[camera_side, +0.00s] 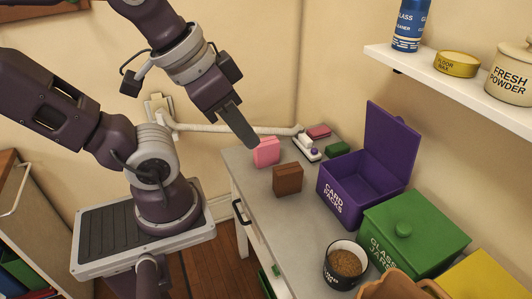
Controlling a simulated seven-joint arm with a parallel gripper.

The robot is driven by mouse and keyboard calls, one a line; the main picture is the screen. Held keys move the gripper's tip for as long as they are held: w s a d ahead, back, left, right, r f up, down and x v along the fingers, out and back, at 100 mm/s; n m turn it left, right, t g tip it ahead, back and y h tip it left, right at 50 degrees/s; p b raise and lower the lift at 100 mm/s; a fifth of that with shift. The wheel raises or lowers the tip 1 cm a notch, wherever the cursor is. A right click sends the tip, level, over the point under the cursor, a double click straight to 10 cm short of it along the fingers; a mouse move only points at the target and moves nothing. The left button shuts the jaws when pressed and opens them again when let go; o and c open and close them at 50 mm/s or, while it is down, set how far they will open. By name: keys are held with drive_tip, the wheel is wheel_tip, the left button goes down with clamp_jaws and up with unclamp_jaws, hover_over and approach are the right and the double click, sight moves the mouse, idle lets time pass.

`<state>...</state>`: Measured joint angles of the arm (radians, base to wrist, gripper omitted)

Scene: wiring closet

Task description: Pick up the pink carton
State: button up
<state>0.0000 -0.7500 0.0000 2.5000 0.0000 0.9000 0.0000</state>
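The pink carton (267,153) stands upright on the grey countertop, near its back left edge. My gripper (247,141) points down and to the right, its tip just left of and above the carton in the picture. Only one dark finger shows clearly, so I cannot tell whether the gripper is open or shut. I also cannot tell whether it touches the carton.
A brown carton (287,180) stands close in front on the countertop (262,200). Behind are a white and purple item (307,147), a green block (337,149) and a dark pink block (318,132). An open purple box (345,198), a green lidded box (415,230) and a mug (345,265) stand to the right.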

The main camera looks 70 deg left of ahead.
sight(267, 142)
drive_tip(key=o, duration=1.8)
drive_tip(key=w+a+f+m+g+y, duration=0.75)
drive_tip(key=w+a+f, duration=0.6)
drive_tip(key=a, duration=0.35)
drive_tip(key=w+a+f+m+t+y, duration=0.1)
drive_tip(key=w+a+f+m+y, duration=0.2)
drive_tip(key=a+f+m, duration=0.35)
drive_tip(key=w+a+f+m+t+y, duration=0.1)
drive_tip(key=w+a+f+m+y, duration=0.25)
drive_tip(key=f, duration=0.55)
drive_tip(key=shift+m+h, duration=0.3)
drive_tip(key=shift+m, duration=0.15)
drive_tip(key=x, duration=0.6)
drive_tip(key=shift+s+a, duration=0.2)
